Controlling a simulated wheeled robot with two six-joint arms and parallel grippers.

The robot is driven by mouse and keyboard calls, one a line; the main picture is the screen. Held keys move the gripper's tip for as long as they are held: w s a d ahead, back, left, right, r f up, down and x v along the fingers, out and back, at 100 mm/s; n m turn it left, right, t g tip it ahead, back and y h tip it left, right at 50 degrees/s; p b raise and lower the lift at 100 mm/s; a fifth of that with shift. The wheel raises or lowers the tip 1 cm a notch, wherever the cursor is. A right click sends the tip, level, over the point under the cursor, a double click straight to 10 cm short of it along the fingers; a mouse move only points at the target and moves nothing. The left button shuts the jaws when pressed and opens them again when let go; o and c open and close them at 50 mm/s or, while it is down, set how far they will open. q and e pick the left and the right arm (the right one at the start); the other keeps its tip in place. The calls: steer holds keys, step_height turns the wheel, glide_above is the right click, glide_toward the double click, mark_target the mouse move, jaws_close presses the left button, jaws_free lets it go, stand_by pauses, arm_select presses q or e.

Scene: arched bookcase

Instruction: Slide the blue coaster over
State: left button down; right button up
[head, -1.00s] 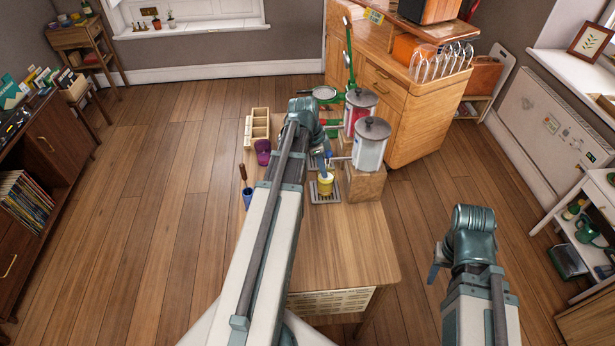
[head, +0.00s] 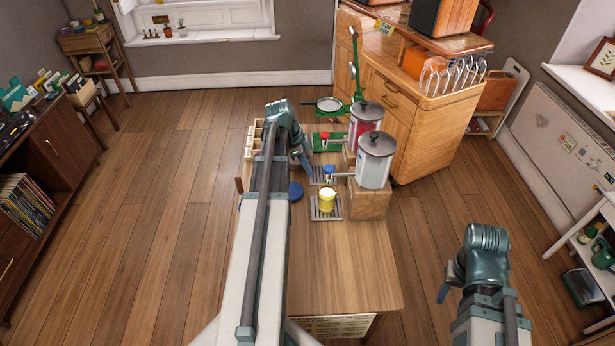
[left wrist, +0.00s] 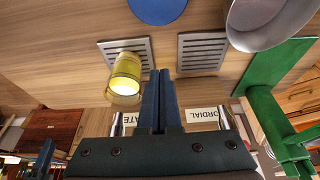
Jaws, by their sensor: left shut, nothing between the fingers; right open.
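The blue coaster (head: 296,191) lies flat on the wooden table (head: 345,265), just right of my left forearm in the head view. Its edge may be partly hidden by that arm. In the left wrist view a blue disc (left wrist: 157,9) is cut off by the top edge, beyond the fingertips. My left gripper (head: 305,163) is shut and empty over the table, past the coaster; its dark fingers (left wrist: 158,75) are together in the wrist view, apart from the disc. My right gripper (head: 443,288) is off the table's right side, open and apart from everything.
A yellow cup (head: 327,198) stands on a drip grate (head: 326,213) right of the coaster. A second grate (left wrist: 203,50) is bare. Two dispensers (head: 375,160) (head: 365,122) and a green stand (head: 357,75) are beyond. The table's near part is clear.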

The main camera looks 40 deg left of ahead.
mark_target(308, 194)
arm_select(q)
steer(key=b+x, duration=0.9)
steer(key=x, duration=0.1)
steer(key=shift+f, duration=0.2)
steer(key=s+a, duration=0.2)
steer(key=shift+s+a+r, duration=0.2)
steer(key=shift+a+r, duration=0.2)
steer(key=shift+s+a, duration=0.1)
steer(key=shift+a, duration=0.05)
arm_select(e)
step_height(308, 194, down, 9)
